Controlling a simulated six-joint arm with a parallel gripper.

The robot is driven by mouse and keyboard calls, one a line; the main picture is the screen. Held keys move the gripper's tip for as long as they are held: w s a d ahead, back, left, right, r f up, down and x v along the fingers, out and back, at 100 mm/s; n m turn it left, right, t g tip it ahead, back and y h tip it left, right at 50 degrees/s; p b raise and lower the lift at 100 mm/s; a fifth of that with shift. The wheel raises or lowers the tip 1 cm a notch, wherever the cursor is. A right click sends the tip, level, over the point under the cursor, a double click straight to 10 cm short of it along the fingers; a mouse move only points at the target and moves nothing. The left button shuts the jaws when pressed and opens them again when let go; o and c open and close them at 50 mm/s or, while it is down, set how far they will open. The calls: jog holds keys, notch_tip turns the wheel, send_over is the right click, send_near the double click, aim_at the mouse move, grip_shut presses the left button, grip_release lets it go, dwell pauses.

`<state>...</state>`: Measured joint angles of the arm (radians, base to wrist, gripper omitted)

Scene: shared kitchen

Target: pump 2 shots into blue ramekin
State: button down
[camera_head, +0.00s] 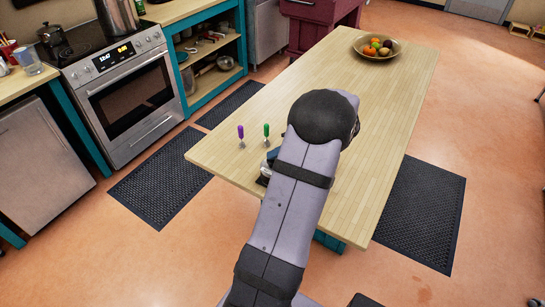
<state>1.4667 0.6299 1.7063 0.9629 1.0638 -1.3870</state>
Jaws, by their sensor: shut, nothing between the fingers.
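The blue ramekin cannot be made out for sure. A small dark blue and silver shape (266,168) shows at the left edge of my arm, over the near end of the wooden table (225,160); I cannot tell what it is. A small purple-topped item (241,135) and a green-topped item (266,133) stand upright on the table just left of my arm. Both have a silvery lower part; I cannot tell whether either is a pump. My arm covers the table's near middle. My gripper's fingers are hidden behind it.
A bowl of fruit (377,46) stands at the table's far end. The table between it and my arm is clear. An oven (130,95), an open shelf (215,60) and a counter with a glass (27,60) are at left. Dark mats (425,210) lie on the floor.

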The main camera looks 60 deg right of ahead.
jog(key=shift+f, duration=0.25)
jog(key=shift+r, duration=1.7)
jog(key=shift+r+p, duration=0.1)
jog(key=shift+p, duration=0.2)
notch_tip(320, 180, up, 6)
jog(key=p, duration=0.3)
dwell(0.4)
